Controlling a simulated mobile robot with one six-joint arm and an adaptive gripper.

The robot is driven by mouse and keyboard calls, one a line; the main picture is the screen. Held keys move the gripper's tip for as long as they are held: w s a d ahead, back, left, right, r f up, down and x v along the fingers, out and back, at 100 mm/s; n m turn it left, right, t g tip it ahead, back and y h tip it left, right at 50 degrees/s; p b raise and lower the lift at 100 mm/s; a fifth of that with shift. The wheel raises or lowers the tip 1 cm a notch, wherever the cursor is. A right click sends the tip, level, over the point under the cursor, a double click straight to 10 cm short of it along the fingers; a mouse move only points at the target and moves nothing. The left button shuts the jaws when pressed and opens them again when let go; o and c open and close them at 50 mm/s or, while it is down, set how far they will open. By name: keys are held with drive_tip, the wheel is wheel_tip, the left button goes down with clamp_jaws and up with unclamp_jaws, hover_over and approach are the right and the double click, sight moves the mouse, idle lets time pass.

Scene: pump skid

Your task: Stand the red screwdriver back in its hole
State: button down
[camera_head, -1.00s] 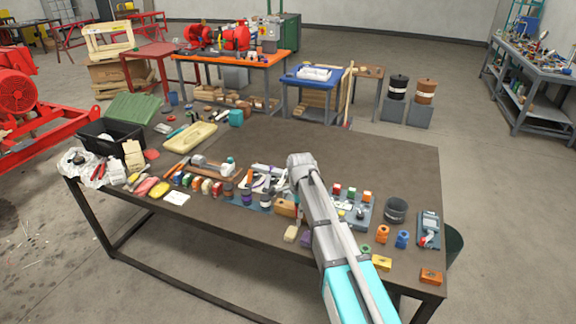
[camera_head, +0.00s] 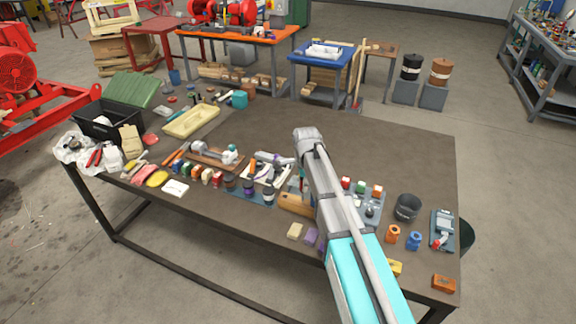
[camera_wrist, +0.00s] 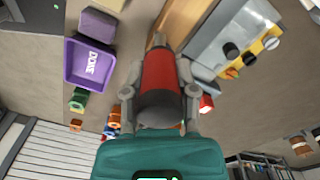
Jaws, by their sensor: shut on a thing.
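The red screwdriver's handle (camera_wrist: 158,88) fills the middle of the wrist view. My gripper (camera_wrist: 158,72) is shut on it, with one finger on each side. In the wrist view a light wooden block (camera_wrist: 181,20) shows just beyond the handle; my gripper and the handle hide part of it. The same wooden block (camera_head: 296,204) stands near the table's front edge in the head view, below and beside my wrist. The screwdriver's shaft and the hole are not clear, so I cannot tell whether the tip is in the block.
A grey panel with knobs (camera_wrist: 230,50) is close to the right of my gripper in the wrist view. A purple tray (camera_wrist: 90,63) is at left. In the head view a dark cup (camera_head: 407,207) stands right of my arm. The table's back right is bare.

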idle(0.3)
drive_tip(key=shift+w+a+r, duration=0.1)
drive_tip(key=shift+w+r, duration=0.05)
drive_tip(key=shift+w, duration=0.1)
drive_tip(key=w+a+r+p, duration=0.2)
drive_tip(key=w+a, duration=0.2)
drive_tip(key=a, duration=0.2)
drive_tip(key=shift+w+a+r+m+p, duration=0.2)
drive_tip(key=shift+a+m+p, duration=0.1)
drive_tip(key=shift+p, duration=0.05)
drive_tip(key=shift+f, duration=0.2)
drive_tip(key=shift+f+b, duration=2.3)
drive_tip(key=shift+b, duration=0.2)
drive_tip(key=shift+f+b, duration=2.6)
drive_tip(key=shift+c, duration=1.6)
unclamp_jaws()
